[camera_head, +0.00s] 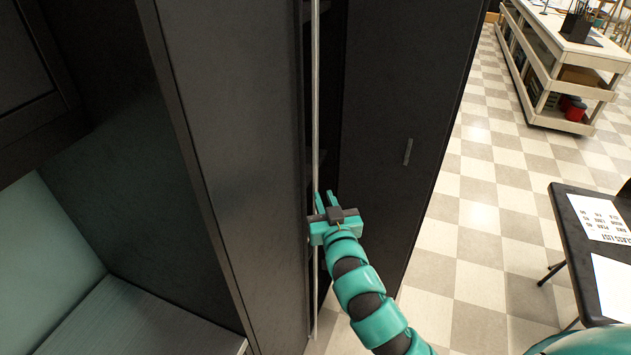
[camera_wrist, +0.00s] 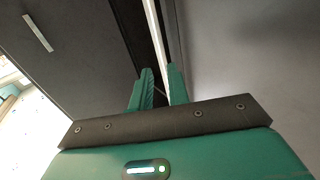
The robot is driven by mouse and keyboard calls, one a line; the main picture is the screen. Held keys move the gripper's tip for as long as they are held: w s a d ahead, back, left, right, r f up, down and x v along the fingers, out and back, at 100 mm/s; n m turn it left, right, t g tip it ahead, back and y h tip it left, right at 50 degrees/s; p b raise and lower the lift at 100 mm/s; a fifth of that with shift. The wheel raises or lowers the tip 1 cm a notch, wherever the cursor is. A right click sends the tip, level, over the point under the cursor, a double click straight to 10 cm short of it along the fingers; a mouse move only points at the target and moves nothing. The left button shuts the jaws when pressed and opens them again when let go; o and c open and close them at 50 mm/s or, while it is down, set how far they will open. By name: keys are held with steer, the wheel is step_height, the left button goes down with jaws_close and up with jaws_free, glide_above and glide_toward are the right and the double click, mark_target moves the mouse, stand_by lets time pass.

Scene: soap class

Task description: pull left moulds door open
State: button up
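A dark cabinet door (camera_head: 405,110) with a small pale handle (camera_head: 408,151) stands ajar on the right of a dark gap. The handle also shows at upper left in the wrist view (camera_wrist: 38,33). I cannot tell for sure whether this is the left moulds door. My gripper (camera_head: 326,197) is at the gap, below and left of the handle and apart from it. In the wrist view its two fingers (camera_wrist: 160,84) are apart, with the gap and a pale vertical strip (camera_wrist: 156,35) running down between them. Contact with the strip or door is unclear.
A dark cabinet side (camera_head: 240,120) fills the left, with an open bay and grey surface (camera_head: 150,310) below. Checkered floor (camera_head: 480,220) is free beyond the door. A dark desk with papers (camera_head: 570,235) stands at right; a pale shelf cart (camera_head: 550,75) stands farther back.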

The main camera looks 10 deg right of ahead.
mark_target(316, 175)
steer(key=w+p, duration=0.2)
steer(key=w, duration=0.6)
steer(key=shift+w+r, duration=0.15)
steer(key=shift+w, duration=0.2)
steer(key=shift+w+p, duration=0.4)
steer(key=shift+w, duration=0.35)
jaws_close()
